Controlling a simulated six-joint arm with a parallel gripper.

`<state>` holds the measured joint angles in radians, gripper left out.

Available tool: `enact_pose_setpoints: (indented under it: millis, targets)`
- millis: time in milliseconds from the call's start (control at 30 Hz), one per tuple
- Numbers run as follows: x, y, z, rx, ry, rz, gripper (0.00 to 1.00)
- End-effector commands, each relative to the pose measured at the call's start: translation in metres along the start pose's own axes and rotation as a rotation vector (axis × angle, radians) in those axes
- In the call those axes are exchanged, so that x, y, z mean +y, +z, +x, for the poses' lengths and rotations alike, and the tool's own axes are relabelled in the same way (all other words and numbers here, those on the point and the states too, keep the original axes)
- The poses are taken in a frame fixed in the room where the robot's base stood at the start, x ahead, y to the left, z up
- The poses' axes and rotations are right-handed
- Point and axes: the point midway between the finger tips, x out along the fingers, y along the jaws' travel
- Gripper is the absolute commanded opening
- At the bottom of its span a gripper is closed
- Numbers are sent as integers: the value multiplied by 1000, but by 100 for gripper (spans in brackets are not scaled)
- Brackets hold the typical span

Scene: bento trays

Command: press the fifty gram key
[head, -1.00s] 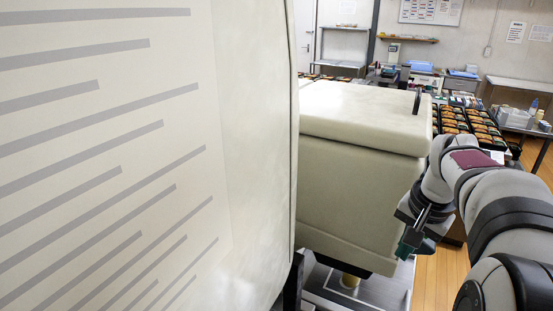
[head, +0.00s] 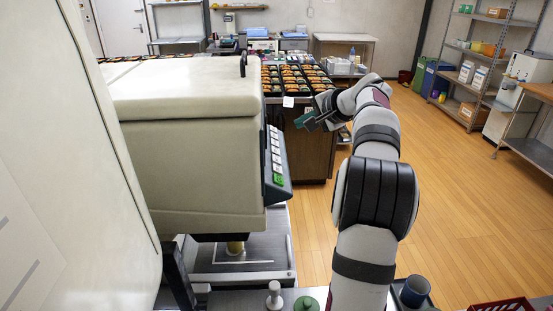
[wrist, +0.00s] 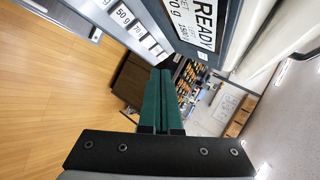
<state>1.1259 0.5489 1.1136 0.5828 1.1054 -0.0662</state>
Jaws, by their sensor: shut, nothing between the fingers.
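The fifty gram key (wrist: 124,14) is a white key marked "50 g" near the top of the wrist view. It sits in a row of keys on a dark panel, beside one marked 70. In the head view this key panel (head: 274,158) is on the right side of a cream machine (head: 185,140); its labels are too small to read there. My gripper (head: 306,122) is to the right of the panel, apart from it. In the wrist view its green fingers (wrist: 160,72) are shut and empty, below the keys and not touching them.
A display (wrist: 198,22) reading READY is beside the keys. A green key (head: 279,180) is at the panel's lower end. Trays of food (head: 290,78) stand on a counter behind my gripper.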

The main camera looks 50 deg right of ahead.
Motion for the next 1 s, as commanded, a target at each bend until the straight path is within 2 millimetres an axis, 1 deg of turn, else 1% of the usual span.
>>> enact_pose_setpoints:
  millis: [167,500,633,800,1000]
  targets:
    - [6,7,8,-3,2,0,0]
    - [32,33,43,-3,3,-1,0]
    - [39,40,54,-3,2,-1,0]
    - [44,45,60,-2,2,-1,0]
    - [45,46,62,-1,2,-1,0]
